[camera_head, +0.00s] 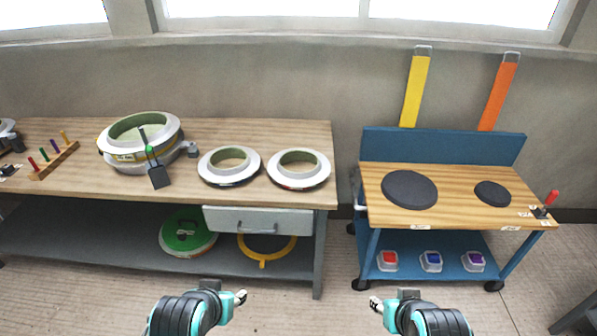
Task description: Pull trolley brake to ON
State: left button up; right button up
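The blue trolley (440,146) with a wooden top stands at the right. Its brake lever, with a red handle (552,197), is at the right end of the top and leans up to the right. Small white labels (526,212) lie beside the lever base, too small to read. My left gripper (241,296) is low in front of the workbench, apart from everything. My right gripper (376,303) is low in front of the trolley's left side, far from the lever. The fingers are too small to tell open from shut.
Two dark round pads (409,189) lie on the trolley top, and several small containers (431,261) on its lower shelf. A workbench (285,130) with ring moulds (229,165) and a drawer (258,219) stands left. Floor between bench and trolley is clear.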

aim_at(550, 199)
jog(key=l+z, duration=0.2)
jog(key=z, duration=0.2)
jog(key=l+z, duration=0.2)
jog(key=z, duration=0.15)
jog(key=i+l+z, duration=0.1)
jog(key=z, duration=0.3)
jog(key=i+l+z, duration=0.1)
jog(key=z, duration=0.25)
jog(key=i+z, duration=0.15)
jog(key=z, duration=0.25)
jog(key=i+z, duration=0.1)
jog(key=z, duration=0.35)
jog(key=i+j+z, duration=0.1)
jog(key=i+j, duration=0.15)
jog(key=i+j+z, duration=0.1)
jog(key=i+j, duration=0.15)
jog(key=j, duration=0.2)
jog(key=i+j+z, duration=0.1)
jog(key=j, duration=0.25)
jog(key=i+j+z, duration=0.1)
jog(key=i+j, duration=0.25)
jog(key=i+j+z, duration=0.1)
jog(key=j, duration=0.35)
jog(key=i, duration=0.1)
